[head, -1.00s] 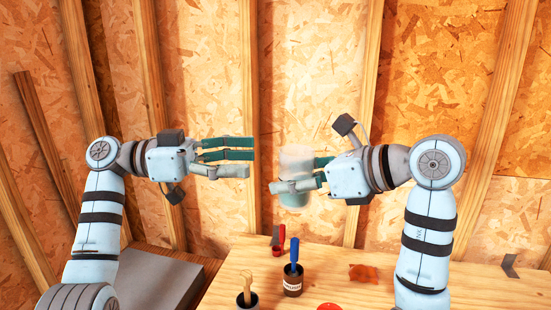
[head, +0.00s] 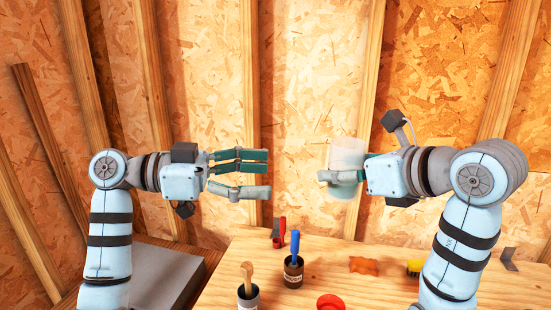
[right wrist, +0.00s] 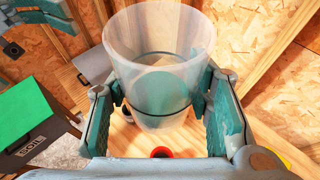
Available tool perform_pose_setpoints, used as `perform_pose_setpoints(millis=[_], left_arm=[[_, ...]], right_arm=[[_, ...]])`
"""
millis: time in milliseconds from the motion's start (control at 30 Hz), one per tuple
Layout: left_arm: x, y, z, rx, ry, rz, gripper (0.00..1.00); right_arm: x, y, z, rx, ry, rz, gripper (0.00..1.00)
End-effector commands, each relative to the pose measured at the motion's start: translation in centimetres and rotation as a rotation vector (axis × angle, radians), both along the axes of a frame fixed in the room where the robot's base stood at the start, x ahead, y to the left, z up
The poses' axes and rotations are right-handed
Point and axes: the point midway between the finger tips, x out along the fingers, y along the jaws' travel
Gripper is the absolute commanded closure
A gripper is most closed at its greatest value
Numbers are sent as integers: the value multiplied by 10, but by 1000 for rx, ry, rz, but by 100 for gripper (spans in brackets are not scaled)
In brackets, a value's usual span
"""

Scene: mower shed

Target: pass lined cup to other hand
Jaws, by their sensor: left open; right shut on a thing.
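The lined cup (head: 347,152) is clear and see-through, with a dark line around it and a teal tint low down. My right gripper (head: 338,176) is shut on it and holds it above the bench, roughly upright. In the right wrist view the cup (right wrist: 158,40) stands between the two teal finger pads, its wide rim uppermost. My left gripper (head: 269,172) is open and empty, left of the cup, its fingers pointing at it across a clear gap. Some of its fingers also show at the upper left of the right wrist view (right wrist: 40,12).
The wooden bench (head: 330,259) below holds a blue-handled tool in a dark can (head: 293,273), a grey pot with a wooden handle (head: 248,297), a red lid (head: 330,301) and an orange piece (head: 364,265). A green-topped soil box (right wrist: 32,112) shows in the wrist view.

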Motion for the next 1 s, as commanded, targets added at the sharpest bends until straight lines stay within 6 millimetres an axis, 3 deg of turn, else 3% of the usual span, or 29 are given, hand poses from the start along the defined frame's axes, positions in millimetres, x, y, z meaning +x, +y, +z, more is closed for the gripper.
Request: perform_pose_setpoints(millis=[100,200,367,700,1000], left_arm=[[-11,-13,20,-27,-33,117,29],[-9,-14,37,-67,-5,197,29],[-2,-36,39,-80,31,197,29],[19,-112,39,-78,31,197,29],[24,-127,38,-75,27,200,29]], right_arm=[[0,0,1,0,-1,1,92],[0,0,1,0,-1,1,92],[0,0,1,0,-1,3,92],[0,1,1,0,-1,3,92],[0,1,1,0,-1,3,92]])
